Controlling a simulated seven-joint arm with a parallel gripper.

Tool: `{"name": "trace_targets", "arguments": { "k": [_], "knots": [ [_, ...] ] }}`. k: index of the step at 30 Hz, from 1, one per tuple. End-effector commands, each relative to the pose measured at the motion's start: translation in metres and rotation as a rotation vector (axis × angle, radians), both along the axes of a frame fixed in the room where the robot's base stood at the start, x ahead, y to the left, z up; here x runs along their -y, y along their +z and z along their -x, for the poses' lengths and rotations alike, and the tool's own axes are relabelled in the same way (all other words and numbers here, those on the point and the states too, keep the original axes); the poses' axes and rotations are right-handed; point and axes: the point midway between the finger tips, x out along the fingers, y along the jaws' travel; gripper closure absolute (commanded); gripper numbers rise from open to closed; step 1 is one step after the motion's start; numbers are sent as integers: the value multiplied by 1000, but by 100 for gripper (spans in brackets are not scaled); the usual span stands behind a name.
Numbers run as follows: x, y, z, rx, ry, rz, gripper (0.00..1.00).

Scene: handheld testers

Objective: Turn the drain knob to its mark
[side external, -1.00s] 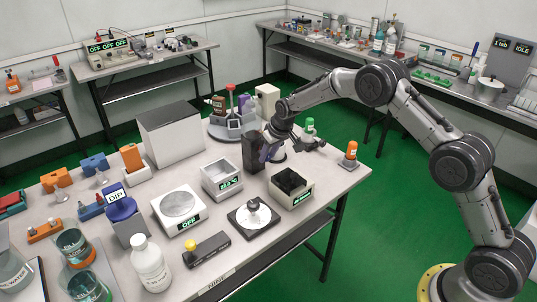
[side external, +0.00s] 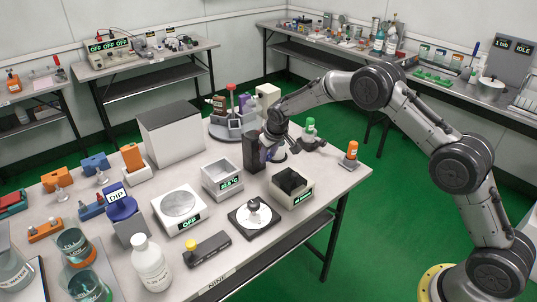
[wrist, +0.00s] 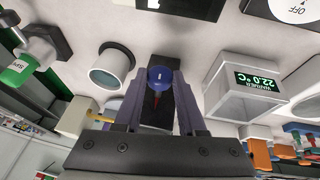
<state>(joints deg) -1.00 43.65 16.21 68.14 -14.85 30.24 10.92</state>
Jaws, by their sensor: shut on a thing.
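The drain knob appears to be the round blue knob (wrist: 160,76) with a short white mark on its face. It sits between the two purple fingers of my gripper (wrist: 157,92) in the wrist view, and they are shut on it from both sides. In the side view my gripper (side external: 270,152) is beside the tall dark block (side external: 251,150), and the knob cannot be made out. A small red part shows below the knob in the wrist view. The target mark for the knob cannot be made out.
A white cup (wrist: 111,66) stands close to my gripper. A green-capped bottle (wrist: 24,66) is in a dark holder beyond it. A black-lined box (side external: 291,187) stands nearer the table's front edge.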

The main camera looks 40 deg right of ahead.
Motion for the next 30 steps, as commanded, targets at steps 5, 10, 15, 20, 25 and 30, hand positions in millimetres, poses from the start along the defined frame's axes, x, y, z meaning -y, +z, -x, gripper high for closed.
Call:
{"name": "trace_targets", "arguments": {
  "k": [5, 10, 15, 20, 25, 30],
  "knots": [
    [0, -1, 1, -4, 0, 0, 44],
    [0, -1, 1, -2, 1, 0, 31],
    [0, 0, 0, -1, 0, -1, 31],
    [-1, 9, 3, 1, 1, -1, 31],
    [-5, 36, 14, 3, 2, -1, 31],
    [-10, 70, 29, 2, 2, -1, 31]
  ]
}}
